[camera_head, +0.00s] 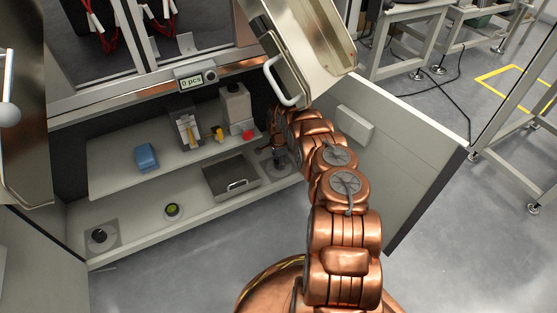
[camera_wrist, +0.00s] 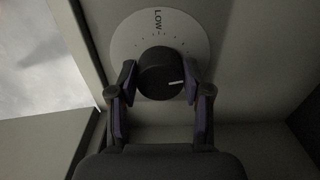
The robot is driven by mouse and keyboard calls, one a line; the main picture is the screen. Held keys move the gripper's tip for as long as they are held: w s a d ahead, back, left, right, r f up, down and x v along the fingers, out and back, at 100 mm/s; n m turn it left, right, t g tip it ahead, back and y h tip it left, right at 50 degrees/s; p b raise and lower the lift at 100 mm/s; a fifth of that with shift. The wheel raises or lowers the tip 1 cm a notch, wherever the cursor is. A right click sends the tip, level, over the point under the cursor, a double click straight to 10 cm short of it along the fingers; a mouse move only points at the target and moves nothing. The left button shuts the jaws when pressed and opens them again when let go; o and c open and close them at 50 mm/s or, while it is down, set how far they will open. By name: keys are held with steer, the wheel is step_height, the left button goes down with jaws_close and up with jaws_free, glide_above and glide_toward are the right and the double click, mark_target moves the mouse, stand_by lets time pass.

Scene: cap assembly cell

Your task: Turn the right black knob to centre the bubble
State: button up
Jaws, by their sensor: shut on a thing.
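The right black knob (camera_wrist: 158,80) sits on a round pale dial plate (camera_wrist: 178,30) marked LOW in the wrist view. Its white mark points to picture right. My gripper (camera_wrist: 160,72) is shut on this knob, one finger on each side. In the head view my gripper (camera_head: 279,157) is at the right end of the lower shelf and partly covers the knob. The round level (camera_head: 172,210) with its green vial lies in the middle of the shelf's front. Its bubble is too small to place. The left black knob (camera_head: 99,236) is at the shelf's left end.
A blue block (camera_head: 146,157), a white bottle (camera_head: 236,108) and a red item (camera_head: 249,134) stand on the upper shelf. The open cabinet door (camera_head: 405,155) is close on my arm's right.

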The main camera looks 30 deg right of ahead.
steer(key=n+p, duration=0.3)
steer(key=n, duration=0.2)
steer(key=shift+r, duration=0.1)
steer(key=shift+s+n+p, duration=0.1)
steer(key=shift+n+p, duration=0.4)
steer(key=shift+n, duration=1.8)
steer(key=o, duration=1.2)
steer(key=shift+c, duration=0.2)
